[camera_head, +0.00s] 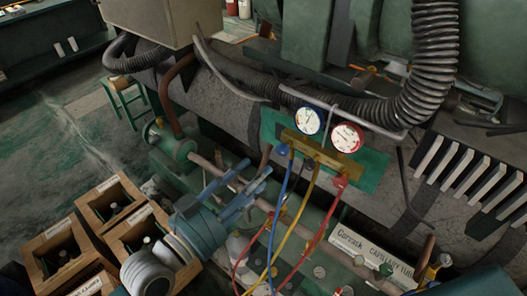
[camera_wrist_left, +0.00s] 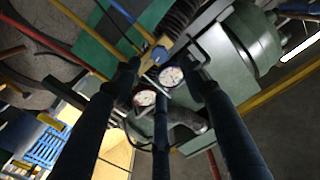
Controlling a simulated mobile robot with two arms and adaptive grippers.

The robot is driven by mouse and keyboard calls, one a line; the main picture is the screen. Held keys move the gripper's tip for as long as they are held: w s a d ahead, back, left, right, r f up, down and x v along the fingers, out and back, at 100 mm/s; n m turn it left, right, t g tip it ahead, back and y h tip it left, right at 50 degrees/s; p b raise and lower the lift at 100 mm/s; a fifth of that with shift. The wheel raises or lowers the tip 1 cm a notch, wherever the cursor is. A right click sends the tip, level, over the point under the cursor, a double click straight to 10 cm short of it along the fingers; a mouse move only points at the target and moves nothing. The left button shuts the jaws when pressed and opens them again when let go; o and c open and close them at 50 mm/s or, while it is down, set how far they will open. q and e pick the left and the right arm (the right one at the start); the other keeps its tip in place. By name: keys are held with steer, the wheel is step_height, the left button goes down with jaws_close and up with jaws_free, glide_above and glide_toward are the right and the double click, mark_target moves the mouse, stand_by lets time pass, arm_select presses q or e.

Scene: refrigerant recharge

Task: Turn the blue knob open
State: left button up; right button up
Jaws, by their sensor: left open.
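The blue knob (camera_head: 282,150) is at the left end of the brass gauge manifold (camera_head: 320,152), below the blue-rimmed gauge (camera_head: 309,120). The red knob (camera_head: 340,181) is at the other end, near the red-rimmed gauge (camera_head: 347,137). My left gripper (camera_head: 252,185) is open and empty, below and left of the blue knob, its fingers pointing up toward it. In the left wrist view the blue knob (camera_wrist_left: 159,55) shows between the spread fingers of my left gripper (camera_wrist_left: 162,68), beyond their tips and apart from them. My right gripper is not in view.
Blue (camera_head: 278,215), yellow (camera_head: 303,215) and red (camera_head: 313,240) hoses hang from the manifold beside my left fingers. A pipe (camera_head: 225,175) runs behind them. Wooden boxes (camera_head: 110,195) stand at lower left. A corrugated black hose (camera_head: 435,60) curves at upper right.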

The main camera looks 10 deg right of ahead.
mark_target(280, 151)
arm_select(q)
steer(key=p+x, duration=0.2)
steer(key=x, duration=0.9)
steer(key=shift+a, duration=0.1)
jaws_close()
